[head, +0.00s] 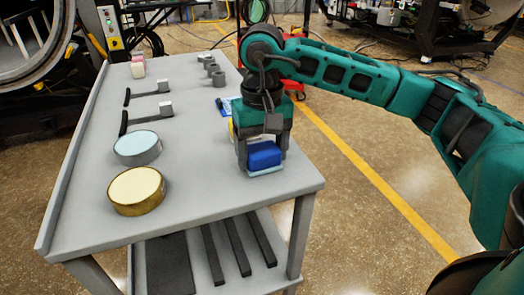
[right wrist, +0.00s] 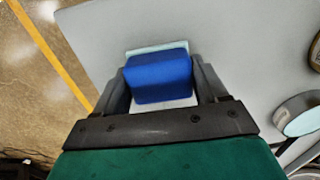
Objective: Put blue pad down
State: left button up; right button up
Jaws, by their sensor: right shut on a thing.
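The blue pad (head: 264,156) is a small blue block near the right front corner of the grey cart top (head: 220,190). My right gripper (head: 264,160) points down and is shut on the pad. In the right wrist view the pad (right wrist: 158,78) sits between the two dark fingers, with a pale light-blue layer (right wrist: 157,48) along its far edge. The pad is at or just above the cart top; I cannot tell whether it touches. My left gripper is not in view.
A yellow-topped round tin (head: 137,190) and a light-blue-topped one (head: 137,147) stand at the left. Two black-handled tools (head: 146,116) lie behind them. Several grey cylinders (head: 212,68) and a pink-and-white block (head: 138,67) are at the back. The cart's front middle is clear.

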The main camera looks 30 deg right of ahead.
aim_at(262, 148)
jog(key=shift+f, duration=0.2)
jog(key=o, duration=0.9)
jog(key=shift+r, duration=0.1)
jog(key=shift+o, duration=0.2)
jog(key=shift+r, duration=0.6)
notch_tip(262, 148, up, 11)
jog(key=p, duration=0.2)
jog(key=shift+p, duration=0.35)
